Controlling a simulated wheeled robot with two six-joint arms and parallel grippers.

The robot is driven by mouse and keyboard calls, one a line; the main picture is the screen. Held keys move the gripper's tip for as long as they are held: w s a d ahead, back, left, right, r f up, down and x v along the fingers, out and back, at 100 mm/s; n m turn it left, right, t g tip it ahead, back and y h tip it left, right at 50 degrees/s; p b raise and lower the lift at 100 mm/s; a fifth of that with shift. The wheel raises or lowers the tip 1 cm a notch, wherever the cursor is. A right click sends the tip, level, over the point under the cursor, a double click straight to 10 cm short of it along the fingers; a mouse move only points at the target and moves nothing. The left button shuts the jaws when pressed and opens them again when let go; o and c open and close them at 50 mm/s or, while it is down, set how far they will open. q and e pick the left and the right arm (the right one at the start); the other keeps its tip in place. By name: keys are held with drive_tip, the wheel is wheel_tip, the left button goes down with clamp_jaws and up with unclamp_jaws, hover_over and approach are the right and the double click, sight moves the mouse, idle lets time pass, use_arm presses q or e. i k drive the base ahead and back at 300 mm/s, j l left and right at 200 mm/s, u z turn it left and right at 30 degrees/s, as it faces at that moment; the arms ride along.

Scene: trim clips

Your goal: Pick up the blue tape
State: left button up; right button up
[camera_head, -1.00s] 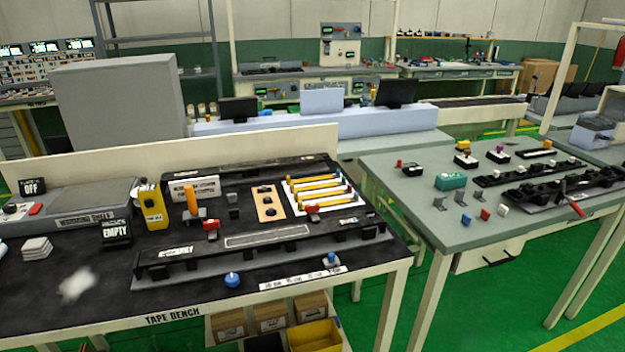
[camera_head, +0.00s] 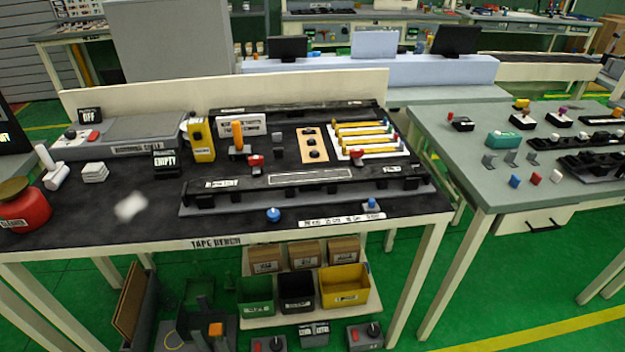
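No roll that I can clearly tell as blue tape shows. A small round blue item (camera_head: 273,214) sits near the front edge of the black-topped tape bench (camera_head: 160,222). A second small blue item (camera_head: 371,204) sits on a pale base at the bench's front right. A white tray (camera_head: 347,155) at the back right of the bench holds several yellow rods with coloured ends, too small to tell apart. Neither of my grippers is in view.
A long black fixture (camera_head: 310,183) spans the bench's front middle. A red can (camera_head: 25,208) stands at the far left, and an orange-handled tool (camera_head: 237,138) stands upright mid-bench. Bins, including a yellow bin (camera_head: 345,286), sit underneath. A grey-green table (camera_head: 470,160) stands right.

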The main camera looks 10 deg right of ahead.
sight(384, 123)
drive_tip(key=i+l+z, duration=0.2)
drive_tip(key=l, duration=0.2)
drive_tip(key=l+z, duration=0.25)
drive_tip(key=l, duration=0.2)
drive_tip(key=i+l+z, duration=0.2)
drive_tip(key=l, duration=0.15)
